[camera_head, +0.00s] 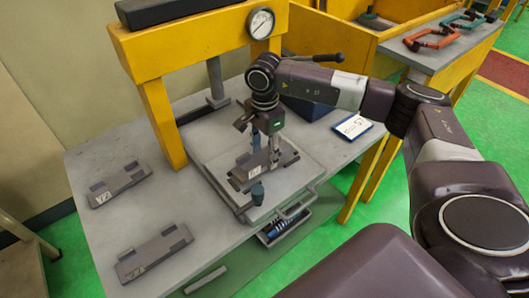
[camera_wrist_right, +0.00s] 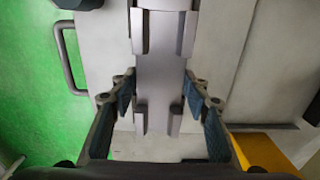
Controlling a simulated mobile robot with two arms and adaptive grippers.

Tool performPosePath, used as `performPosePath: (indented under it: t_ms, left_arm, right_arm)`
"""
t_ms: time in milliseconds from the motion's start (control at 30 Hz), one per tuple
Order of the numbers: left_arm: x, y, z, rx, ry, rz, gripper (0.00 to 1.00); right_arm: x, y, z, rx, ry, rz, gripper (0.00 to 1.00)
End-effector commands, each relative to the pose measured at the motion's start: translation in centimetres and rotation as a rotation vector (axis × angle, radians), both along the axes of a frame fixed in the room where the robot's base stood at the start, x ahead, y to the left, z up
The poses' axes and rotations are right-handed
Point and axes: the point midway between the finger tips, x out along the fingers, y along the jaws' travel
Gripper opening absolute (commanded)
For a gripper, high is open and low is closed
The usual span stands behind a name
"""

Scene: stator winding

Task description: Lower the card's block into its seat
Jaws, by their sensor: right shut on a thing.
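My right gripper (camera_head: 265,150) points down over the press plate, its fingers around a grey block (camera_head: 270,169). The block has raised ends and a small white label whose text is too small to read. In the right wrist view, the block (camera_wrist_right: 160,85) lies between the blue-padded fingers of the gripper (camera_wrist_right: 165,92). The pale press plate (camera_head: 208,150) is beneath the block; the seat itself is hidden, and I cannot tell if the block touches it. A white card (camera_head: 353,127) with a dark mark leans at the table's right side. My left gripper is not in view.
Two similar labelled grey blocks, one farther back (camera_head: 120,184) and one nearer (camera_head: 153,252), lie on the table's left. The yellow press frame (camera_head: 160,115) with a gauge (camera_head: 260,23) stands behind.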

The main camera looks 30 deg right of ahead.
Motion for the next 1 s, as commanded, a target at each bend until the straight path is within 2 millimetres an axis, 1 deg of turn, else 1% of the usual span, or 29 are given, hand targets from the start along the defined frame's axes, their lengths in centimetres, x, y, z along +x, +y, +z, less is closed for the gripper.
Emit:
performPosePath:
  t_ms: [33,467,900,1000]
  left_arm:
    - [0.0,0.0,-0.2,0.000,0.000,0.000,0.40]
    - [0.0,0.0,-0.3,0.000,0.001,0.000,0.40]
    - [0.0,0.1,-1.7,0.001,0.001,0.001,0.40]
    - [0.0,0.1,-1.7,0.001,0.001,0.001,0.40]
  right_arm:
    - [0.1,0.0,-0.2,0.001,-0.003,0.000,0.00]
    - [0.1,0.0,-0.3,0.001,-0.002,0.000,0.00]
    - [0.1,0.0,-1.9,0.001,-0.002,0.000,0.00]
    - [0.1,0.0,-2.0,0.001,-0.002,0.000,0.00]
